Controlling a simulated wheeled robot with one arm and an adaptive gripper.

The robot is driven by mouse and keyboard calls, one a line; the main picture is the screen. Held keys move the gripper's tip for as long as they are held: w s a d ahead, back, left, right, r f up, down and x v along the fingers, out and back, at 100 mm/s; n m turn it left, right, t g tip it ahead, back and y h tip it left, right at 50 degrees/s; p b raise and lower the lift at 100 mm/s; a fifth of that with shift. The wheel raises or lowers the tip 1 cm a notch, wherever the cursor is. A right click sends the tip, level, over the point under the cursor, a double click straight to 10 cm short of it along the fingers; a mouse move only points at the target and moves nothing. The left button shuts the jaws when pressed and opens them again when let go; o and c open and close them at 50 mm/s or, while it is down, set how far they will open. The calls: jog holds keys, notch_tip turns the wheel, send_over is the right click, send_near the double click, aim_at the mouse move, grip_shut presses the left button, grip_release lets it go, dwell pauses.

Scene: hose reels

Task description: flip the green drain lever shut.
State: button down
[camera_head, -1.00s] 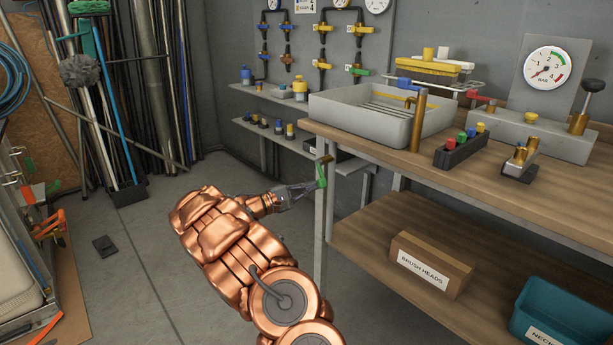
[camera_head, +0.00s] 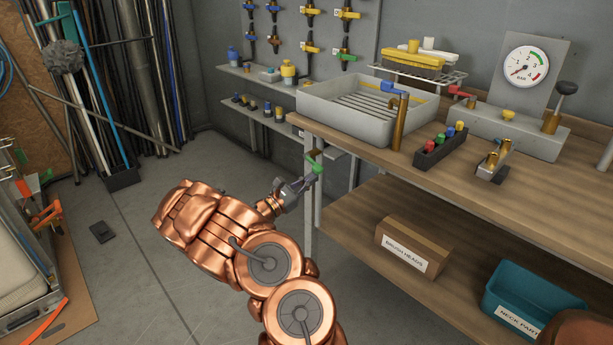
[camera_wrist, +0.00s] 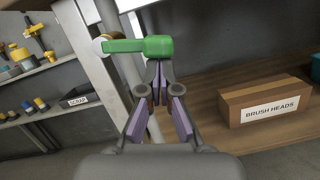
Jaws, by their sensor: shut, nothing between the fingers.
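The green drain lever (camera_wrist: 140,46) lies nearly level across the upper middle of the wrist view. Its left end meets a round brass fitting (camera_wrist: 104,44) beside the grey bench leg. My gripper (camera_wrist: 158,70) is shut and empty, its fingertips just below the thick right end of the lever. I cannot tell whether they touch it. In the head view the green lever (camera_head: 315,161) shows small at the bench's front left corner, with my gripper (camera_head: 311,178) right below it.
The workbench (camera_head: 440,188) carries a grey sink tray (camera_head: 352,128). A cardboard box marked BRUSH HEADS (camera_head: 412,248) and a teal bin (camera_head: 522,300) sit on its lower shelf. Wall shelves (camera_head: 262,82) stand behind. Open floor lies to the left.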

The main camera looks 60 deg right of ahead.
jog(key=w+a+f, duration=0.4)
jog(key=a+f, duration=0.2)
jog(key=a, duration=0.2)
jog(key=shift+w+a+f, duration=0.15)
jog(key=shift+a, duration=0.25)
dwell(0.6)
